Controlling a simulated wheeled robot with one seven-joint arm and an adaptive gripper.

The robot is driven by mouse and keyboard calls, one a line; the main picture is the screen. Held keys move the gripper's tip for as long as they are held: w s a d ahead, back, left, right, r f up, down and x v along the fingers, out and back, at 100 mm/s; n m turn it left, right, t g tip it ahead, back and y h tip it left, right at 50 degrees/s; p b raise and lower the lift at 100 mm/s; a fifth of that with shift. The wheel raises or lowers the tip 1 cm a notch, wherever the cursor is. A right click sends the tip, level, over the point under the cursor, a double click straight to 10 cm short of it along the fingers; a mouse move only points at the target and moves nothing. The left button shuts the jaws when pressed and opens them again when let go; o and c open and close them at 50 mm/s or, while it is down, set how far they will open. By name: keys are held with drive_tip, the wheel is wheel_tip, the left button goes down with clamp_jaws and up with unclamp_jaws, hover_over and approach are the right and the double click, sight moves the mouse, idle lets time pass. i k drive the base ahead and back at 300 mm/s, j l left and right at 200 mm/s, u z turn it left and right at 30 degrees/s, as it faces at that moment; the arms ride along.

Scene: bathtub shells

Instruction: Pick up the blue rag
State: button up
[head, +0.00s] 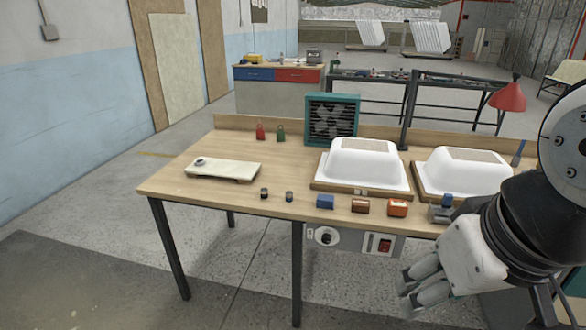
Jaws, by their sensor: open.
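A small blue block-like piece (325,202), which looks like the folded blue rag, lies near the front edge of the wooden workbench (225,194). It is left of a brown block (360,206) and an orange block (397,208). Its cloth texture is too small to make out. My gripper (408,293) is at the lower right, in front of the bench and lower in the picture than its top. It is open and empty, apart from the rag and to its right. My arm covers the bench's right end.
Two white tub shells (362,160) (462,170) on wooden boards stand behind the blocks. A teal fan (332,118), a pale board (222,169) and two dark small cylinders (264,194) (289,196) are also on the bench. A control box (350,241) hangs under the front edge. A red lamp (509,97) is at right.

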sight(324, 200)
drive_tip(key=i+z, duration=0.25)
drive_tip(key=i, duration=0.4)
drive_tip(key=i+j+z, duration=0.3)
drive_tip(key=i, duration=0.3)
